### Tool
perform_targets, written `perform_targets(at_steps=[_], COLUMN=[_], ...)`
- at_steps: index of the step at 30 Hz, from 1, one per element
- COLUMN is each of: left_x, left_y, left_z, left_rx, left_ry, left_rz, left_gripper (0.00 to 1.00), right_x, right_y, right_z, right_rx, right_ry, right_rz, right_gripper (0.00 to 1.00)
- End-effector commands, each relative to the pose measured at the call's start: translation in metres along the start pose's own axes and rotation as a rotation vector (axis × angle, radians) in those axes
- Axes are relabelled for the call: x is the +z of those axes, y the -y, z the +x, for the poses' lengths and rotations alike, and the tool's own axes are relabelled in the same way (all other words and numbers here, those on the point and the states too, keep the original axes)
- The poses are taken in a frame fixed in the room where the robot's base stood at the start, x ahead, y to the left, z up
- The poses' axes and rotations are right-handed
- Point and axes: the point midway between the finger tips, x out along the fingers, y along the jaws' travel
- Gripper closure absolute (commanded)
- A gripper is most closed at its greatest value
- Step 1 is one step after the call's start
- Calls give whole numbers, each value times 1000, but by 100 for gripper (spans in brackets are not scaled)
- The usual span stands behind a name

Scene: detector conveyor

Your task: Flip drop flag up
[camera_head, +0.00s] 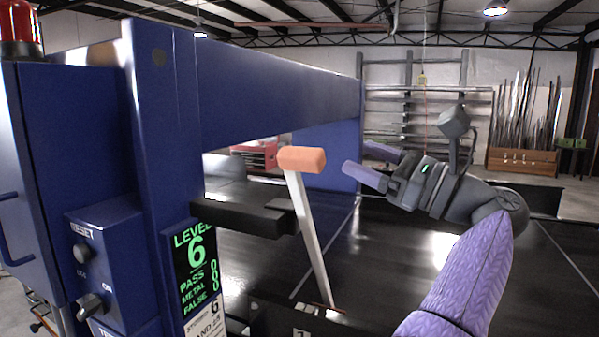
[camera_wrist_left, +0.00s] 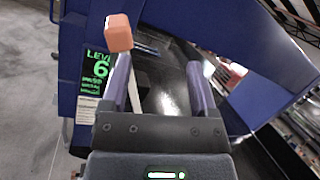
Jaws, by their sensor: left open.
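The drop flag is a white arm (camera_head: 311,235) with an orange block (camera_head: 302,159) at its upper end. It stands up from the conveyor side, tilted with its top leaning left in the head view. My left gripper (camera_head: 356,157) is open and empty, to the right of the orange block and apart from it. In the left wrist view, the orange block (camera_wrist_left: 118,32) lies just beyond the tip of the left finger. The white arm (camera_wrist_left: 134,97) shows between the fingers of the gripper (camera_wrist_left: 158,66). My right gripper is not in view.
The blue detector frame (camera_head: 270,85) spans the dark conveyor (camera_head: 385,270). A control box (camera_head: 105,265) with knobs and a green-lettered display (camera_head: 196,262) are at the left. A black bar (camera_head: 240,216) juts out behind the flag. Free space lies above the belt.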

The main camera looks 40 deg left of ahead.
Motion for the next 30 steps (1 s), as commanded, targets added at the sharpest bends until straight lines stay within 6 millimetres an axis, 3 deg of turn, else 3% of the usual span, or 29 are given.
perform_targets(at_steps=[3, 8, 11, 18, 21, 30], left_x=[15, 16, 12, 6, 3, -1], left_y=[-19, -30, -34, -45, -48, -51], left_z=[-8, -7, 9, 59, 72, 82], left_rx=[176, 250, 252, 250, 249, 246], left_ry=[-143, -192, -190, -185, -186, -186], left_rz=[-111, -144, -145, -142, -140, -140], left_gripper=[24, 24, 24, 24, 24, 24], right_x=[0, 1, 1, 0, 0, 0], right_y=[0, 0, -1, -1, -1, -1], right_z=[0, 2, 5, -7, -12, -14], right_rx=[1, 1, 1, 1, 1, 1], right_ry=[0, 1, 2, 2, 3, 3], right_rz=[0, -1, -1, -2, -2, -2], right_gripper=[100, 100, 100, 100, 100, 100])
